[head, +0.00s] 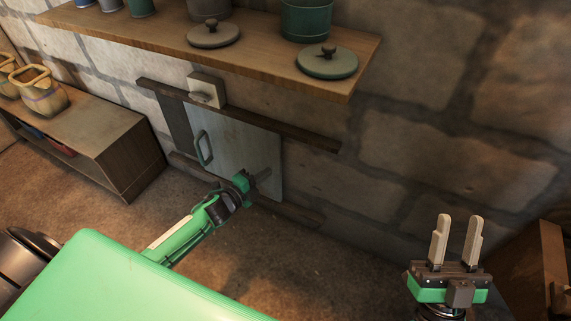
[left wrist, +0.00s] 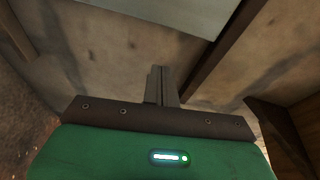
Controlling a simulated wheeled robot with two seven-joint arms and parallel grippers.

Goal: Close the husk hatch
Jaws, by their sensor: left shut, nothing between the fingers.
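The husk hatch (head: 240,150) is a pale grey sliding panel on the stone wall, between two dark wooden rails, with an upright handle (head: 204,148) near its left edge. A dark strip (head: 176,125) shows to the left of the panel, between the rails. My left gripper (head: 263,175) is shut and empty in front of the panel's lower right part; I cannot tell whether it touches. In the left wrist view its fingers (left wrist: 160,84) are together, below the pale panel (left wrist: 185,12). My right gripper (head: 457,222) is open and empty at the lower right, away from the hatch.
A small pale block with a knob (head: 206,91) sits at the upper rail (head: 270,123). A wooden shelf (head: 150,32) with pots and lids (head: 327,61) juts out above. A low cabinet (head: 95,140) with baskets stands left. A wooden piece (head: 540,265) is at the lower right.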

